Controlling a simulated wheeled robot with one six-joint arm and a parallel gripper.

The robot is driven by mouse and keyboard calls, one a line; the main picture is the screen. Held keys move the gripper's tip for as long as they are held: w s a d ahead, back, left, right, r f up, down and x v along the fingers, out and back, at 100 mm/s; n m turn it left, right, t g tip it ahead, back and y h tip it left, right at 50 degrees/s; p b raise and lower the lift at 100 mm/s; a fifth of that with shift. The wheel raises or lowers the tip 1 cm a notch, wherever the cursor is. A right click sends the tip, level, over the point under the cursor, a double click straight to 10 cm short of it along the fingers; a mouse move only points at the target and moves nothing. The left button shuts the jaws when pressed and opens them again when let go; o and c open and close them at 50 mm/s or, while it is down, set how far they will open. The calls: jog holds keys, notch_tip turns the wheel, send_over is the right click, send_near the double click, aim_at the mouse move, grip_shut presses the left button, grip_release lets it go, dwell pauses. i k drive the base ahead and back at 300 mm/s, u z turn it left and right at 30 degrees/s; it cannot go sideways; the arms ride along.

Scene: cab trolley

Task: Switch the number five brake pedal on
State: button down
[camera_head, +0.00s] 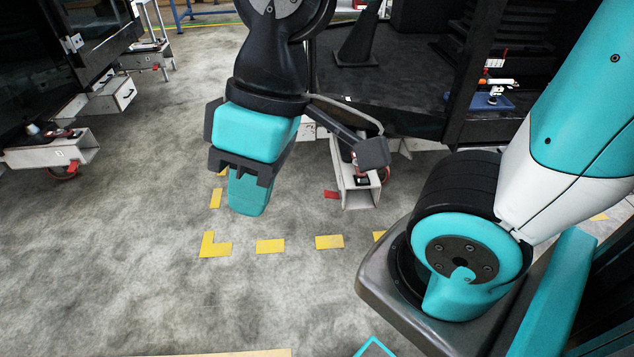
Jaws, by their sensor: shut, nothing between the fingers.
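My gripper (249,198) hangs pointing down over the floor, its teal fingers shut with nothing between them. To its right, a small red brake pedal (331,194) sticks out low beside a white trolley bracket (354,190). The gripper is apart from it. Another red pedal (66,171) shows under a white bracket (58,152) at the far left. The numbers on the brackets are too small to read, so I cannot tell which pedal is number five. My wrist's black side part hides some of the near bracket. Whether either pedal is on cannot be told.
Dark cab trolleys stand behind the gripper and at the upper left, with more white brackets (112,96) along the left one. Yellow floor marks (270,246) lie in front of the near bracket. The grey floor (120,250) at left and front is clear.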

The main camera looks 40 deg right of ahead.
aim_at(328, 194)
jog(key=z, duration=0.55)
jog(key=i, duration=0.95)
jog(key=z, duration=0.75)
